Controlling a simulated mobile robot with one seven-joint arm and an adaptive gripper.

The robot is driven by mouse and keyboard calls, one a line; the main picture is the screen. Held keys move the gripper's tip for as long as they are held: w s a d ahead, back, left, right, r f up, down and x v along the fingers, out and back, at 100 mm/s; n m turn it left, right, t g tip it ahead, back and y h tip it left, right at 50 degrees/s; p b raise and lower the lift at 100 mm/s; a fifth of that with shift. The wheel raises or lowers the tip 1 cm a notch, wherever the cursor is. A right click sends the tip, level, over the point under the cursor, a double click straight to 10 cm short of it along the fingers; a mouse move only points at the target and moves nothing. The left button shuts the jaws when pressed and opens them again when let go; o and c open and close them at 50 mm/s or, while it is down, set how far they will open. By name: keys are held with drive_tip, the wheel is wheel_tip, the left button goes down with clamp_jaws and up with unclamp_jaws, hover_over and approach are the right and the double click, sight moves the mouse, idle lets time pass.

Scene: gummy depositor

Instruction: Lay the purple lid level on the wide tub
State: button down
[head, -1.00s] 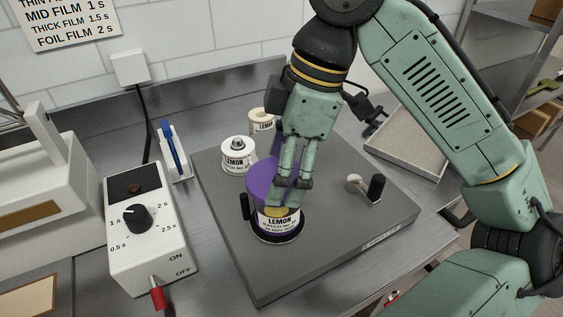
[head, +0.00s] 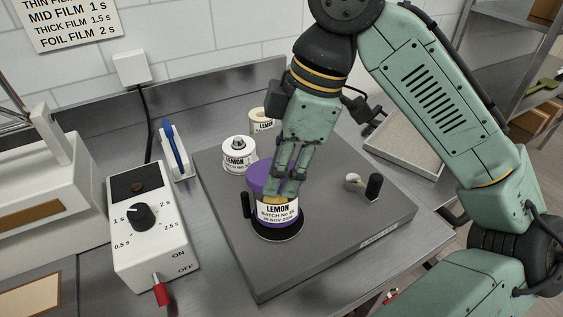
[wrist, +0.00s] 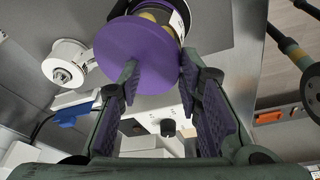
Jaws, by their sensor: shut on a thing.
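The purple lid (head: 257,178) is held at a tilt at the upper rim of the wide tub, covering the rim's back left part. The tub has a white LEMON label (head: 277,213), and some yellow shows at its mouth. It stands in a round black holder on the grey board. My gripper (head: 280,188) reaches down from above and is shut on the lid. In the wrist view the lid (wrist: 137,52) is a broad disc between my fingertips (wrist: 160,76), with the tub partly hidden behind it. The exact contact between lid and rim is hidden.
A smaller LEMON tub (head: 239,158) and another tub (head: 261,120) stand behind on the grey board (head: 335,235). A dial box (head: 150,235) and a blue-handled tool (head: 173,148) are left. A tray (head: 405,145) lies back right.

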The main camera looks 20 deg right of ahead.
sight(279, 198)
drive_tip(key=shift+f, duration=0.45)
drive_tip(key=shift+s+f+b, duration=0.1)
drive_tip(key=shift+s+b, duration=0.1)
drive_tip(key=shift+b, duration=0.15)
drive_tip(key=shift+s+a+f+t+b, duration=0.1)
drive_tip(key=shift+s+f+t+b, duration=0.05)
drive_tip(key=shift+s+t+b, duration=0.45)
drive_tip(key=shift+s+f+t+b, duration=0.1)
drive_tip(key=shift+s+t+b, duration=0.45)
drive_tip(key=shift+t, duration=0.15)
drive_tip(key=shift+s, duration=0.1)
drive_tip(key=shift+s+f, duration=0.15)
drive_tip(key=shift+s, duration=0.25)
drive_tip(key=shift+s+a+f+t, duration=0.1)
drive_tip(key=shift+s+t, duration=0.2)
drive_tip(key=shift+r, duration=0.3)
drive_tip(key=shift+s, duration=0.25)
idle(0.8)
